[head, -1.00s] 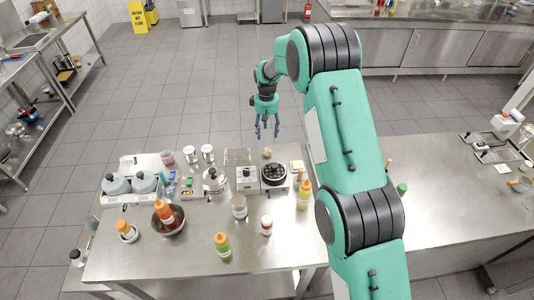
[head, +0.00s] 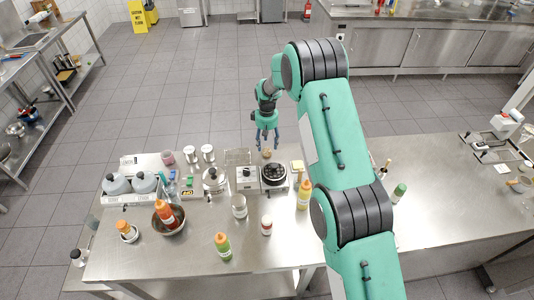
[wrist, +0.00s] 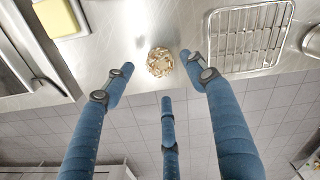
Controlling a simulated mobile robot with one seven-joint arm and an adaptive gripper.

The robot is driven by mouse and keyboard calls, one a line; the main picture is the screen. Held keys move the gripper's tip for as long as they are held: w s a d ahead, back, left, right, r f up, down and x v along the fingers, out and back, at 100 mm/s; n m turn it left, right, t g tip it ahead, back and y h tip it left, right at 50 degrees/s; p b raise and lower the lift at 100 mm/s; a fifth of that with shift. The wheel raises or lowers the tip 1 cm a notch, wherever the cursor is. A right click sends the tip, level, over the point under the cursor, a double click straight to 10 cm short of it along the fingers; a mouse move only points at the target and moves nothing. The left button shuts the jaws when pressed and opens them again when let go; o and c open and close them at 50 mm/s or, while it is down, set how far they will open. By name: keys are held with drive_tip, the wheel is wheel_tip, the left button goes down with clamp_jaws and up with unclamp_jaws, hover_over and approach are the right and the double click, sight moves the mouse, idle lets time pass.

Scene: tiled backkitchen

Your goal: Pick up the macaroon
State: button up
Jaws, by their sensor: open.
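The macaroon (wrist: 160,62) is a small round tan, speckled piece on the steel table, near its far edge. In the head view the macaroon (head: 267,153) shows just below my fingertips, behind the black round plate of a device. My gripper (head: 267,143) is open and empty, with its blue fingers pointing down above the macaroon. In the wrist view my gripper (wrist: 165,88) has two fingers spread to either side and a third below. The macaroon lies beyond the fingertips, between the two outer ones, and no finger visibly touches it.
A wire rack (wrist: 250,38) lies close on one side of the macaroon, and a yellow sponge-like block (wrist: 57,17) on the other. The device with the black plate (head: 273,173) stands just in front. Bottles, such as a yellow one (head: 304,195), crowd the table (head: 190,255).

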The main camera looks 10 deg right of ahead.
sight(267, 149)
drive_tip(key=shift+f, duration=0.1)
drive_tip(key=shift+s+f+p, duration=0.2)
drive_tip(key=shift+f+p, duration=0.1)
drive_tip(key=shift+f, duration=2.2)
drive_tip(key=c, duration=1)
